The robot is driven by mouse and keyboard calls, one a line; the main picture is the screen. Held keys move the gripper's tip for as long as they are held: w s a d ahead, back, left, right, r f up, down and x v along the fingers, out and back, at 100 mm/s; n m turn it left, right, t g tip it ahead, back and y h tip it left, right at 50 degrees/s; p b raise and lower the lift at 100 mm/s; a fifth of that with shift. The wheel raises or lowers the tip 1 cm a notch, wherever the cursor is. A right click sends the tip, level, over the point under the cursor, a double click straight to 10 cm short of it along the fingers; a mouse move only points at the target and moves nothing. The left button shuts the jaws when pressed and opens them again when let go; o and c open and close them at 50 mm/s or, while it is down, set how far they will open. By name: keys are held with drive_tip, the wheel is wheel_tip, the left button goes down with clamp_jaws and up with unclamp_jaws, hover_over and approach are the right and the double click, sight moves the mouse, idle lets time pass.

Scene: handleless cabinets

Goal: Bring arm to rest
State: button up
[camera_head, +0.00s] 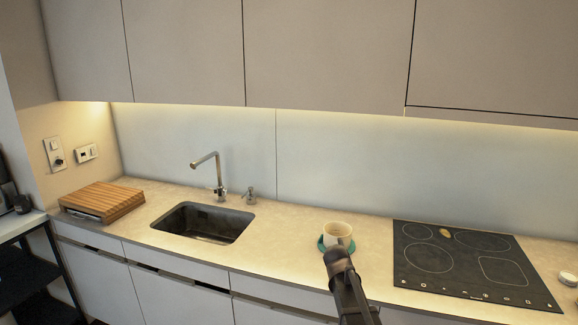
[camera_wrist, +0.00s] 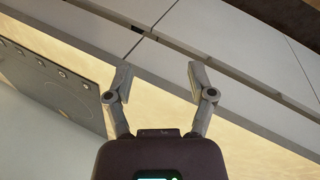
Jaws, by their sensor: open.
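My gripper (camera_wrist: 155,82) is open in the wrist view, with its two fingers apart and nothing between them. Beyond the fingers lie the counter's front edge and the cabinet fronts. In the head view my dark arm (camera_head: 346,285) rises from the bottom edge, and its upper end is close in front of a cream cup (camera_head: 337,232). The fingertips cannot be made out there. The cup stands on a green saucer (camera_head: 322,243), partly covered by my arm.
A black cooktop (camera_head: 455,262) lies right of the cup; its edge also shows in the wrist view (camera_wrist: 60,85). A sink (camera_head: 203,222) with a faucet (camera_head: 212,170) is to the left, with a wooden board (camera_head: 103,200) farther left. Upper cabinets (camera_head: 320,50) hang above.

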drive_tip(key=s+a+y, duration=0.1)
drive_tip(key=s+y, duration=0.1)
drive_tip(key=s, duration=0.6)
drive_tip(key=s+a+f+y, duration=0.1)
drive_tip(key=s+y, duration=0.1)
drive_tip(key=s, duration=0.5)
drive_tip(key=shift+s+a, duration=0.35)
drive_tip(key=shift+s, duration=0.05)
drive_tip(key=shift+c, duration=1)
